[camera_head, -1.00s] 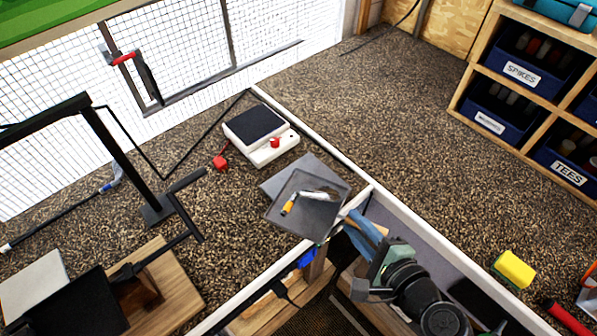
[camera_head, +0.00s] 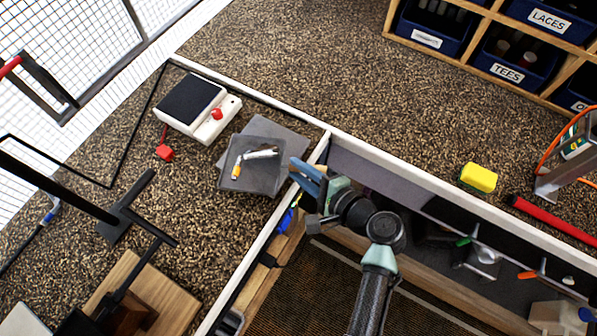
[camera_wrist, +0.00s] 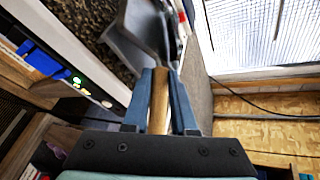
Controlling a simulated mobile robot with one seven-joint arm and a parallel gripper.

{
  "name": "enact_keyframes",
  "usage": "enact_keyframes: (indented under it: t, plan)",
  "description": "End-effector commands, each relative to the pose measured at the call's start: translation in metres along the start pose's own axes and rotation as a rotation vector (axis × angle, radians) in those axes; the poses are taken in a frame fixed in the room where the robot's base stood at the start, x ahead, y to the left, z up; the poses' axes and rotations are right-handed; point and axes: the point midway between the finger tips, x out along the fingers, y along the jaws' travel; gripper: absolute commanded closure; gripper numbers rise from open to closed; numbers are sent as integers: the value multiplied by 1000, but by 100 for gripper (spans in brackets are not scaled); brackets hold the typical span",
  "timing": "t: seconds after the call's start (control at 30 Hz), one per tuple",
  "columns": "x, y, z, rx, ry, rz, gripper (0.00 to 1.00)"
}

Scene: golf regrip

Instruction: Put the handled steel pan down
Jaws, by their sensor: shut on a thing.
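The handled steel pan (camera_head: 264,180) is a square, shallow grey pan with a wooden handle. It shows over the speckled bench near its white edge strip, overlapping a flat grey sheet (camera_head: 287,136). A hooked tool (camera_head: 258,154) with a yellow-and-white handle lies in it. My gripper (camera_head: 303,175), with blue fingers, is shut on the pan's handle, right of the pan. In the wrist view the handle (camera_wrist: 159,100) runs between the fingers (camera_wrist: 160,74), with the pan (camera_wrist: 147,25) beyond them. I cannot tell whether the pan touches the sheet or bench.
A white device (camera_head: 195,105) with a black top and red knob stands up-left of the pan. A black stand (camera_head: 115,228) and wooden block (camera_head: 150,295) are at lower left. A yellow sponge (camera_head: 478,177) lies right. Open speckled bench (camera_head: 310,70) is clear behind.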

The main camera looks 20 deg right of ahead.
Motion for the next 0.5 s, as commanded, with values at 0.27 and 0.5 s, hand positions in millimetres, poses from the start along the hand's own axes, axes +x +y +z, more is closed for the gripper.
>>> enact_keyframes:
  t: [0.27, 0.5]
  plan:
    - [10, 19, -10, 0, -1, -4, 100]
    - [10, 21, -10, 0, 0, 0, 66]
